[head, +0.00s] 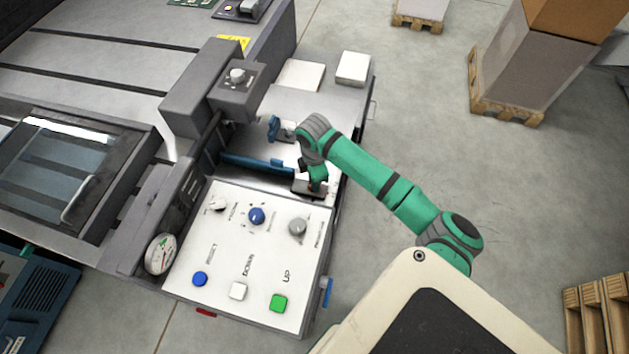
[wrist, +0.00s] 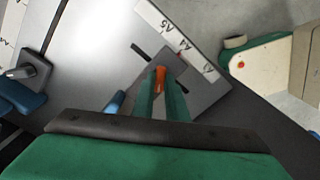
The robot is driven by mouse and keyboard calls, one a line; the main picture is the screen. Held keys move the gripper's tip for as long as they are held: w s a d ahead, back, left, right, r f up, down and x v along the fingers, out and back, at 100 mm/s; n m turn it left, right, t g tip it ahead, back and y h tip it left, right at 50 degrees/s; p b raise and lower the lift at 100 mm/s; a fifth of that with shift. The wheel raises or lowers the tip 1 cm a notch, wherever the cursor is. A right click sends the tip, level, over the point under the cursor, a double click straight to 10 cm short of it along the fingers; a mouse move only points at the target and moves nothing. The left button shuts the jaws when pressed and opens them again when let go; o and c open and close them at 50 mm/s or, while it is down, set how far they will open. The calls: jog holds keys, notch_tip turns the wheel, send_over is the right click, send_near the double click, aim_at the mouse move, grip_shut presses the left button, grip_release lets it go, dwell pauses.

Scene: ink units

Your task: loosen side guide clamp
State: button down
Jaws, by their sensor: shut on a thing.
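The side guide clamp shows in the wrist view as an orange lever (wrist: 160,76) on a dark grey slotted plate (wrist: 206,94). The plate lies on the pale feed table beside a white scale strip marked A5, A4, A3. My gripper (wrist: 160,88) has its two green fingers closed on the orange lever, one on each side. The fingers hide the lever's lower part. In the head view my gripper (head: 314,184) points down at the grey plate (head: 300,187) near the right front of the table, and my arm hides part of it.
A blue bar (head: 255,164) runs across the table left of my gripper. A grey block with a blue part (head: 274,128) stands behind it. The control panel (head: 218,275) with knobs and buttons is in front. Paper stacks (head: 353,68) lie at the back.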

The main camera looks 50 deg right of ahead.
jog(key=shift+n, duration=1.1)
jog(key=c, duration=1.8)
grip_release()
jog(key=shift+o, duration=0.2)
jog(key=shift+r, duration=0.15)
notch_tip(320, 180, up, 10)
jog(key=shift+r, duration=0.25)
